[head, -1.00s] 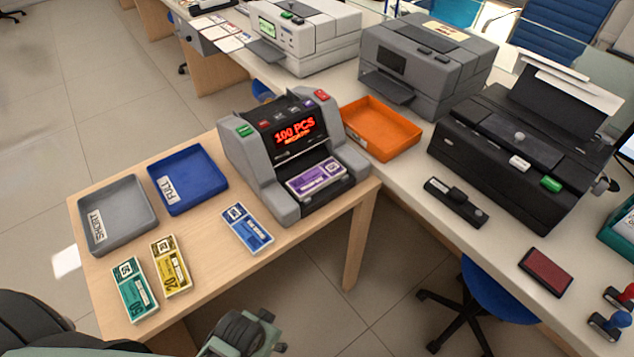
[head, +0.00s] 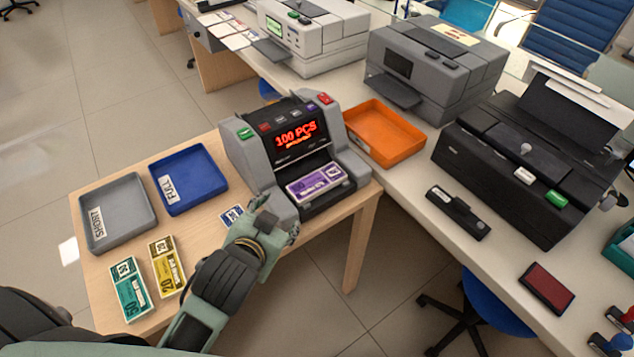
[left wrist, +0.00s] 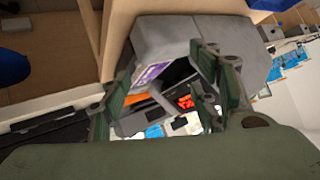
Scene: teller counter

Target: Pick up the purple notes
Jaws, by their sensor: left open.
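The purple notes (head: 316,182) lie in the front tray of the note counting machine (head: 248,160), whose red display reads 100 PCS. In the left wrist view the purple notes (left wrist: 147,74) show ahead, between the open fingers. My left gripper (head: 277,222) is open and empty, in front of the machine's lower left side and apart from the notes. It also shows in the left wrist view (left wrist: 165,95). My left arm hides most of the blue notes (head: 231,215). My right gripper is not in view.
A grey SHORT tray (head: 146,189) and a blue FULL tray (head: 217,174) stand left of the machine. Yellow notes (head: 166,266) and green notes (head: 130,289) lie at the front left. An orange tray (head: 384,158) and a black stapler-like device (head: 458,213) are on the counter to the right.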

